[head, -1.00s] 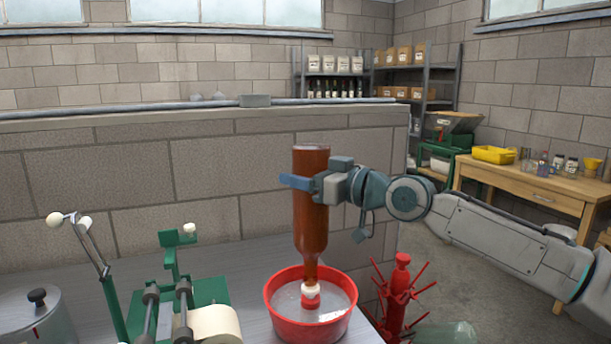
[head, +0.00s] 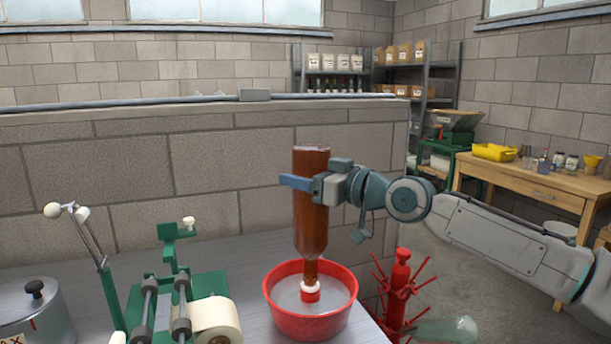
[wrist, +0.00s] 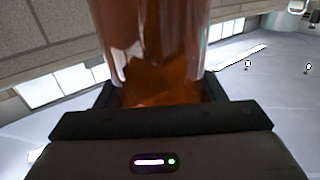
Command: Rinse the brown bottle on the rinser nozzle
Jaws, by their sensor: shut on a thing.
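The brown bottle (head: 312,215) is upside down, its neck pointing down over the red basin (head: 283,318). My gripper (head: 300,184) is shut around the bottle's body at mid height. The bottle's mouth meets the white and red rinser nozzle (head: 310,290) in the middle of the basin; whether the nozzle enters the neck I cannot tell. In the wrist view the brown glass (wrist: 150,50) stands between the dark fingers.
A green labelling machine (head: 205,285) with a paper roll (head: 218,318) stands left of the basin. A lidded metal pot (head: 30,318) is at far left. A red bottle tree (head: 400,280) stands right of the bench. A block wall (head: 230,170) rises behind.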

